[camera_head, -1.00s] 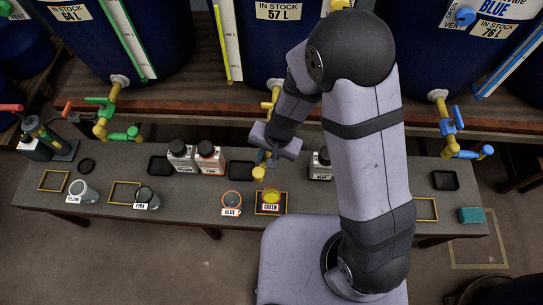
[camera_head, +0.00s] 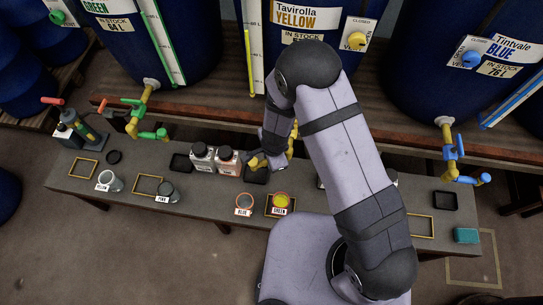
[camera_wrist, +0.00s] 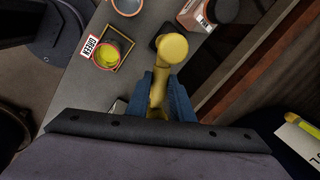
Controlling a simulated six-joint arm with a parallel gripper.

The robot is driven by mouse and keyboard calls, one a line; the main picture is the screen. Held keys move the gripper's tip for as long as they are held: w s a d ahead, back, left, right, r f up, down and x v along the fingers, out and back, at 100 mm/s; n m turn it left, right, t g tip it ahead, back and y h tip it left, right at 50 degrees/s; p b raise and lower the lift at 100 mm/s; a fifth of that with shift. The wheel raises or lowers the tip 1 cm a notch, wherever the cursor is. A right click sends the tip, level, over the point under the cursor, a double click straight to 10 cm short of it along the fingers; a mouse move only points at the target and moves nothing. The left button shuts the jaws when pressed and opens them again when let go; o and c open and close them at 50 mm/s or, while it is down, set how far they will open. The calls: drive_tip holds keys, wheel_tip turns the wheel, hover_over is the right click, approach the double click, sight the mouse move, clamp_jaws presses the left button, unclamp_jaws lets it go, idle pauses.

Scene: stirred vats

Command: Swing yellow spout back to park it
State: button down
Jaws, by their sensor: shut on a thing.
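My gripper (camera_head: 268,158) is shut on the yellow spout (camera_wrist: 172,48), with one blue finger on each side of it in the wrist view. The spout's round outlet end sticks out past the fingers. In the head view the spout (camera_head: 257,162) points left, over the back part of the bench near a black pad. A cup labelled GREEN (camera_head: 280,201), with yellow content, stands in a yellow square frame on the bench, and the spout end is clear of it. My arm hides part of the yellow vat's tap.
The yellow vat (camera_head: 312,45) stands behind the bench. A cup labelled BLUE (camera_head: 244,203) stands left of the GREEN cup. The green spout (camera_head: 152,135) and blue spout (camera_head: 467,177) are further aside.

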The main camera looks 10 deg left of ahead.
drive_tip(key=w+m+p, duration=0.1)
drive_tip(key=m+p, duration=0.1)
drive_tip(key=p, duration=0.2)
drive_tip(key=w+m+p, duration=0.1)
drive_tip(key=m+p, duration=0.1)
drive_tip(key=p, duration=0.2)
drive_tip(key=w+a+m+h+p, duration=0.1)
drive_tip(key=p, duration=0.3)
drive_tip(key=shift+a+r+m, duration=0.1)
drive_tip(key=shift+m, duration=0.3)
drive_tip(key=shift+w, duration=0.2)
drive_tip(key=c, duration=1.6)
unclamp_jaws()
drive_tip(key=shift+o, duration=0.2)
wheel_tip(320, 180, up, 7)
drive_tip(key=s, duration=0.1)
drive_tip(key=shift+s, duration=0.25)
